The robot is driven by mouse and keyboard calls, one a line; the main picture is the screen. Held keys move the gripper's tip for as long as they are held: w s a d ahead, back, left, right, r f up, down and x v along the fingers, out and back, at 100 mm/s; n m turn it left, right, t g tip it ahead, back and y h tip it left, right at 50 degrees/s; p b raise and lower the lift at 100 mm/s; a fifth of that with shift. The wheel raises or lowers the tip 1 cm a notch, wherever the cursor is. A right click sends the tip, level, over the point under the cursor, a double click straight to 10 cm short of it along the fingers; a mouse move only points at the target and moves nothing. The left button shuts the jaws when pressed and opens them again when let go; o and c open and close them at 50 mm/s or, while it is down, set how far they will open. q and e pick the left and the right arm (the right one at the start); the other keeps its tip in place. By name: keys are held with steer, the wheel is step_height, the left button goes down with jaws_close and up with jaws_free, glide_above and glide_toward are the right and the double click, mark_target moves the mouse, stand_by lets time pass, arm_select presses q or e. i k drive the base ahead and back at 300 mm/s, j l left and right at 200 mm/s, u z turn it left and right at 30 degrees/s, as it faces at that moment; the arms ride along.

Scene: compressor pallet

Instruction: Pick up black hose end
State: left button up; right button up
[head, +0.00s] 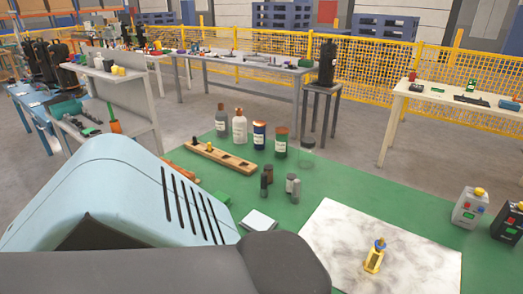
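I cannot make out a black hose end in the head view. A black cylindrical unit (327,62) stands upright on a small grey stand (321,90) in the back middle. Several more black upright units (48,62) stand at the far left, too small to tell whether a hose is on them. Neither of my grippers shows. The lower left of the view is blocked by large shapes close to the camera.
A yellow mesh fence (440,63) runs behind.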

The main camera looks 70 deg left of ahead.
mark_target(264, 175)
steer(key=u, duration=2.05)
